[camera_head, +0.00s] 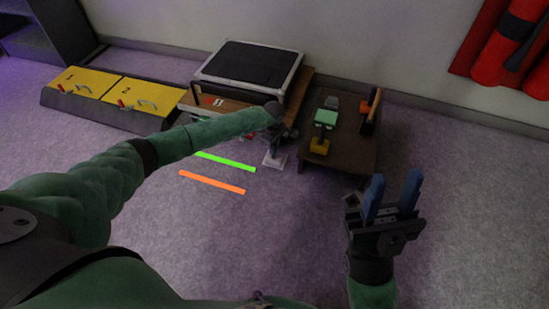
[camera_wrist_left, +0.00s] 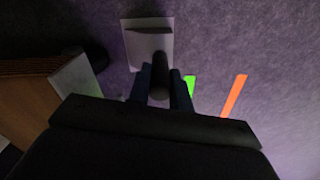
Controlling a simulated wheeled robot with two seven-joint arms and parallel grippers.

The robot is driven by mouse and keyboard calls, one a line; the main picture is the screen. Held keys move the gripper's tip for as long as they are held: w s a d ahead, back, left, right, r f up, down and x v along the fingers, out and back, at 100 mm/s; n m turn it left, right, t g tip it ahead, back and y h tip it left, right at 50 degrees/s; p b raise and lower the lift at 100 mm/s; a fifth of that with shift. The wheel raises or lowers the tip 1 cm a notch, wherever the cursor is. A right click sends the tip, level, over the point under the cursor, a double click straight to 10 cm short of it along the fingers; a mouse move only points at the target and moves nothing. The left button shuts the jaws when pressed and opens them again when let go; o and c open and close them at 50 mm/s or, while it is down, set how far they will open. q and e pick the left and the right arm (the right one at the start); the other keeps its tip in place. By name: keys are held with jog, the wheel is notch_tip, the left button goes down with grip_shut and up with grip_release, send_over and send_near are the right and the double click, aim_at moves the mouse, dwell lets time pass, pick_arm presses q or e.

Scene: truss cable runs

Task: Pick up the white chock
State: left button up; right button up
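The white chock (camera_head: 275,160) stands on the carpet left of the low brown table. In the left wrist view it shows as a white base (camera_wrist_left: 133,43) with a wedge-shaped block on it. A dark rounded post, like a handle (camera_wrist_left: 160,90), rises towards the camera below it. My left gripper (camera_head: 276,142) is low above the chock, partly hidden by its arm. In the left wrist view its blue fingers (camera_wrist_left: 161,80) stand on either side of the post; whether they press on it is unclear. My right gripper (camera_head: 393,194) is open and empty, fingers up, at the right.
The brown table (camera_head: 347,155) holds a green block, a yellow block and an orange-and-black piece. A black-topped case (camera_head: 250,66) and yellow numbered panels (camera_head: 143,95) are behind. Green (camera_head: 226,161) and orange (camera_head: 212,182) strips lie on the floor. The right-hand carpet is clear.

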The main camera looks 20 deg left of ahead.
pick_arm(q)
grip_shut()
